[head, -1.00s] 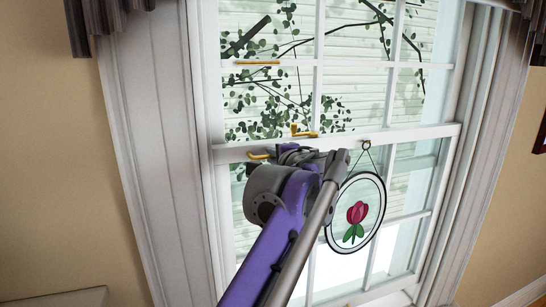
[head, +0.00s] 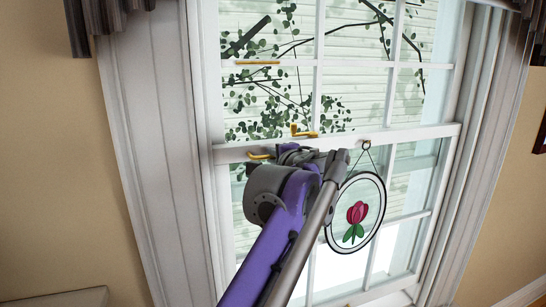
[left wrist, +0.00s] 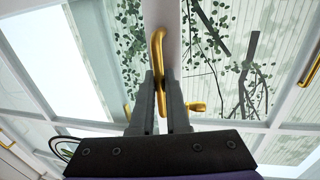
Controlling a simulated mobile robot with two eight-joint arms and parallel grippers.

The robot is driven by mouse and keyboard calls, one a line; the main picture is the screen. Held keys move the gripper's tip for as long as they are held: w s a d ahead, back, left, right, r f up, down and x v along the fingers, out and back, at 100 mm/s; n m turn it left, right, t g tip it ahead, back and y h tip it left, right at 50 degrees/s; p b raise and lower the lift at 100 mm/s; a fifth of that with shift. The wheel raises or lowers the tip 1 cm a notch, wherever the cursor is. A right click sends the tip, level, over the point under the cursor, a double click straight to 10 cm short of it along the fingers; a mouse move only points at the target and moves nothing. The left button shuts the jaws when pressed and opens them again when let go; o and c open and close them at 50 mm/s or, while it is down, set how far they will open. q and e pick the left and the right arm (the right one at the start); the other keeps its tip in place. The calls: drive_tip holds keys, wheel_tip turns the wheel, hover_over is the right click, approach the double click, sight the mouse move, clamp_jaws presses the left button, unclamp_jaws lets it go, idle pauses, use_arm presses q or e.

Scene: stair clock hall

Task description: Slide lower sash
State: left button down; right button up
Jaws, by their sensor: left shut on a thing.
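The lower sash (head: 421,134) is the white-framed lower half of the window, with its top rail at mid-window. A brass handle (head: 260,156) sits on that rail, partly hidden by my left arm in the head view. In the left wrist view, my left gripper (left wrist: 159,98) is shut on the brass handle (left wrist: 157,48), with one dark finger on each side. A brass latch (head: 303,132) sits on the rail just above the handle. My right gripper is in neither view.
Another brass handle (head: 257,62) is on the upper sash. White casing (head: 160,130) frames the window. Dark curtain edges (head: 88,22) hang at the top corners.

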use_arm(q)
wheel_tip(320, 180, up, 7)
drive_tip(key=p, duration=0.2)
drive_tip(key=shift+w+f+p, duration=0.1)
drive_tip(key=shift+f+p, duration=0.1)
drive_tip(key=shift+p, duration=0.15)
drive_tip(key=shift+r, duration=0.7)
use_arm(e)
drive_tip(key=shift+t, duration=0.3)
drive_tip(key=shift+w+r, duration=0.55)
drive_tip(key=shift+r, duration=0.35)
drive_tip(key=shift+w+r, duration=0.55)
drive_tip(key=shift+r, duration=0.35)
use_arm(q)
drive_tip(key=c, duration=1.2)
unclamp_jaws()
drive_tip(key=v, duration=1.1)
drive_tip(key=shift+b, duration=0.4)
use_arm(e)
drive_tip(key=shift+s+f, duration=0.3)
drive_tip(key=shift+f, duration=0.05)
